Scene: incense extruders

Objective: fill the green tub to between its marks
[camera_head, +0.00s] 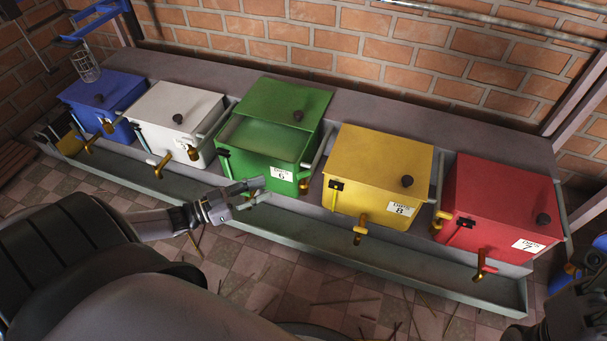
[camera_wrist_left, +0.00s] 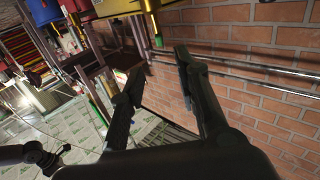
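The green tub (camera_head: 232,170) stands in the middle of the row in the head view, with a white label reading 6 on its front. Its green lid (camera_head: 290,97) sits towards the back, leaving the front of the top uncovered. A flat green surface shows there; I cannot tell whether it is liquid or the tub's inside. I cannot make out level marks. My left gripper (camera_head: 262,190) is in front of the tub, just below the label. Its fingers are spread in the left wrist view (camera_wrist_left: 158,72), with nothing between them. My right arm's dark end (camera_head: 578,312) is cut off at lower right.
Blue (camera_head: 104,94), white (camera_head: 178,105), yellow (camera_head: 375,165) and red (camera_head: 505,200) lidded tubs with brass taps share the bench. A long grey trough (camera_head: 400,268) runs along the front. A brick wall (camera_head: 400,45) stands close behind. Thin sticks litter the tiled floor.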

